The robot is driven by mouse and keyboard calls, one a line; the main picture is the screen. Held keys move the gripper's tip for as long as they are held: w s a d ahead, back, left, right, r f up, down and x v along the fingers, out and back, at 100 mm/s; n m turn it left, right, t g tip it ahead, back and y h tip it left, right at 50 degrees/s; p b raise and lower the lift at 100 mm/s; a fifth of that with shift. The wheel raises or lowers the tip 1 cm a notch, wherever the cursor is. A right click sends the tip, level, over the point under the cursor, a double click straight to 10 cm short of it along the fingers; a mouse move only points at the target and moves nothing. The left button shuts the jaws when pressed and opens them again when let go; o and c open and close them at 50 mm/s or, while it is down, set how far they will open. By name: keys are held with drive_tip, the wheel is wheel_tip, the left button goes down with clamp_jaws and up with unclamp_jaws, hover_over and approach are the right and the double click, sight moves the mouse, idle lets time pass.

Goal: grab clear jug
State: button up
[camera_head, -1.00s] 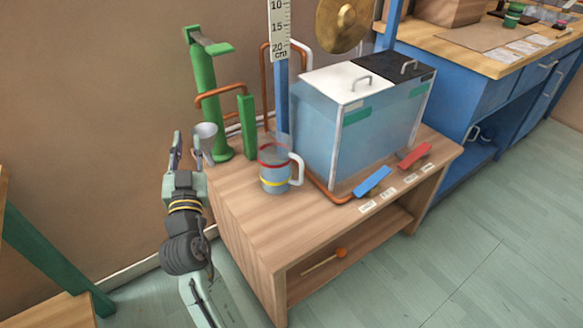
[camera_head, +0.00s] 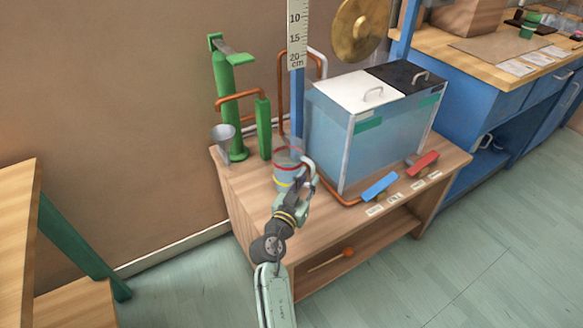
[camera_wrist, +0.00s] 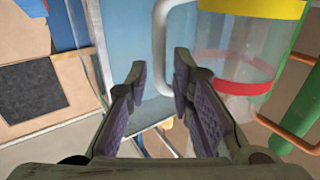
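The clear jug (camera_head: 287,176) stands upright on the wooden cabinet top, with a red band, a yellow band and a pale handle on its right side. In the wrist view the jug (camera_wrist: 235,48) is at the upper right. Its handle (camera_wrist: 160,45) runs between my fingertips as seen from the wrist. My gripper (camera_head: 303,180) is at the handle side of the jug in the head view and partly covers it. The wrist view shows my gripper (camera_wrist: 160,72) open, with a gap between the two purple-padded fingers. I cannot tell whether a finger touches the handle.
A blue-sided tank (camera_head: 365,135) stands close right of the jug. A green pump (camera_head: 228,110) and a grey cup (camera_head: 223,138) are to its left. Blue (camera_head: 380,187) and red (camera_head: 423,163) pedals lie in front of the tank. The cabinet's front left top is clear.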

sight(312, 174)
drive_tip(key=shift+p+x, duration=0.55)
drive_tip(key=shift+x, duration=1.35)
drive_tip(key=shift+c, duration=0.5)
clamp_jaws()
drive_tip(key=shift+r, duration=0.1)
